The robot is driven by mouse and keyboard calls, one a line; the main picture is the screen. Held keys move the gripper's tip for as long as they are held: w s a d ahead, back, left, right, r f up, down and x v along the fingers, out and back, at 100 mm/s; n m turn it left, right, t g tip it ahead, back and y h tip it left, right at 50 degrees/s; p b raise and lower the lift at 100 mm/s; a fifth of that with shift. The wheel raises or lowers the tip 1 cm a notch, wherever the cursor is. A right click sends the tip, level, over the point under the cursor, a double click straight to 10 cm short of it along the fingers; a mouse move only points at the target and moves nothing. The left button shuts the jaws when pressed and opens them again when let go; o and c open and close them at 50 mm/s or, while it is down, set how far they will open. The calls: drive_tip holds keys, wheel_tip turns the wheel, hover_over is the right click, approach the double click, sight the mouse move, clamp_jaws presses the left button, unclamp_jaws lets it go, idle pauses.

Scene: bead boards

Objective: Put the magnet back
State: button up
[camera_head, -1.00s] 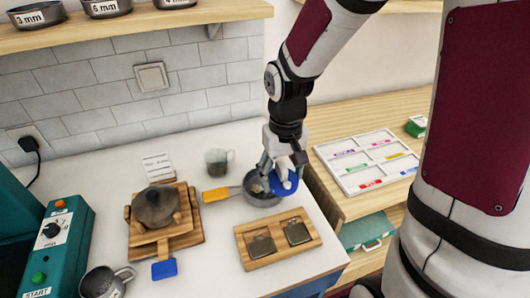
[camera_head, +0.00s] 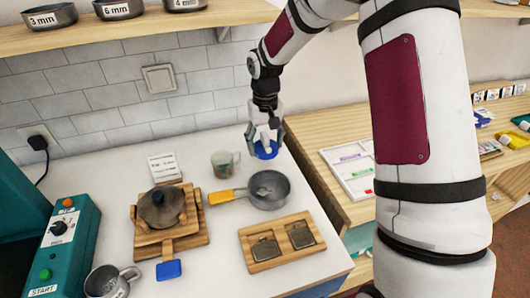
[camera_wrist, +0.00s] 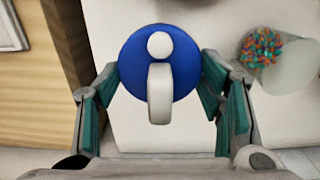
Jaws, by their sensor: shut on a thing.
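The magnet (camera_head: 268,154) is a round blue disc with a pale handle. My gripper (camera_head: 265,136) is shut on it and holds it up behind the pan, near the right edge of the white counter. In the wrist view the magnet (camera_wrist: 132,70) sits between the fingers of my gripper (camera_wrist: 158,88), its pale handle reaching back towards the palm. The exact grip contact is partly hidden. The grey pan (camera_head: 285,197) with an orange handle stands in front of and below the magnet, with a small greyish heap inside.
A clear cup (camera_head: 226,163) stands left of my gripper; in the wrist view it holds coloured beads (camera_wrist: 261,47). A wooden holder (camera_head: 262,262) with two metal plates lies in front of the pan. A wooden side table (camera_head: 318,130) with a white sorting tray (camera_head: 345,165) is to the right.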

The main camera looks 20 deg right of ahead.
sight(265, 162)
wheel_tip(265, 162, down, 3)
drive_tip(key=shift+s+f, duration=0.1)
drive_tip(key=shift+f, duration=0.1)
drive_tip(key=shift+w+f, duration=0.3)
drive_tip(key=shift+f, duration=0.1)
drive_tip(key=o, duration=1.4)
drive_tip(key=shift+f, duration=0.15)
drive_tip(key=shift+o, duration=0.2)
